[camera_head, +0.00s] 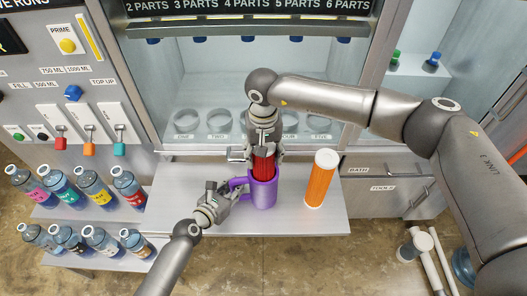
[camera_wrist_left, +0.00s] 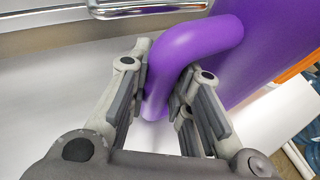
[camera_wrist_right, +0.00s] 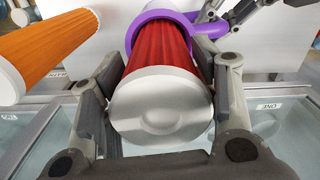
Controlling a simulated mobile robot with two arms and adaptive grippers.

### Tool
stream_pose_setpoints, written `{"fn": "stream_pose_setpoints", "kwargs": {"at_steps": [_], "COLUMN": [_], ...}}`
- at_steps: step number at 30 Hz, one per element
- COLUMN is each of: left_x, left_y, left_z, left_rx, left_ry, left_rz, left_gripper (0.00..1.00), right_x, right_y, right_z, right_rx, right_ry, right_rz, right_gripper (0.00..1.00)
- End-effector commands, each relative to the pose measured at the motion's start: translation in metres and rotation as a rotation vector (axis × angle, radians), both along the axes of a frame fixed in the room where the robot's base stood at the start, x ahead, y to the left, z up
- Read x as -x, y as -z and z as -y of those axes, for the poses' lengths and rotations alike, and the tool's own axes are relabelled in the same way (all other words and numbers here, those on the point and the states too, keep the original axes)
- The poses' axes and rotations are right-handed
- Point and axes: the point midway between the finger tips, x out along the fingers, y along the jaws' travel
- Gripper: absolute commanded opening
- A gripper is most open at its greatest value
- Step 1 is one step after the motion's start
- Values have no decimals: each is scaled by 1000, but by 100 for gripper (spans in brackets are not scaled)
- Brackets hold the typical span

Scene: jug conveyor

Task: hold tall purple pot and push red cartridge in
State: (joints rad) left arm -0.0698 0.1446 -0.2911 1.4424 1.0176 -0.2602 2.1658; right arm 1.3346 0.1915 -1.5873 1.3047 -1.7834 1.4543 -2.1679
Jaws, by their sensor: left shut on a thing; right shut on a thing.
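The tall purple pot (camera_head: 264,191) stands upright on the grey shelf. My left gripper (camera_head: 228,191) is shut on the pot's handle, and the left wrist view shows its fingers on both sides of the purple handle (camera_wrist_left: 196,50). The red cartridge (camera_head: 264,165) is upright, with its lower part inside the pot's mouth and its upper part above the rim. My right gripper (camera_head: 264,150) is shut on the cartridge's upper end from above. The right wrist view shows the white end cap (camera_wrist_right: 160,108) between the fingers and the purple rim (camera_wrist_right: 140,22) around the red body.
An orange cartridge (camera_head: 321,178) with a white cap stands on the shelf (camera_head: 180,212) right of the pot. Several labelled bottles (camera_head: 92,184) stand at the left. A glass-fronted cabinet with numbered rings (camera_head: 218,122) is behind. The shelf's left part is clear.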

Motion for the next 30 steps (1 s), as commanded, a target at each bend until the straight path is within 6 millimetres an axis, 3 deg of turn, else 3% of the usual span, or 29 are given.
{"fn": "stream_pose_setpoints", "kwargs": {"at_steps": [12,13,18,30], "left_x": [4,4,4,4], "left_y": [5,5,5,5], "left_z": [3,3,3,2], "left_rx": [-4,-4,-3,-3], "left_ry": [10,10,9,6], "left_rz": [-11,-11,-11,-11], "left_gripper": [0,0,0,0], "right_x": [1,1,1,0], "right_y": [10,10,10,6], "right_z": [-3,-3,-2,-1], "right_rx": [-7,-7,-5,-2], "right_ry": [-3,-3,-2,0], "right_rz": [0,0,0,2], "right_gripper": [14,58,80,80]}}
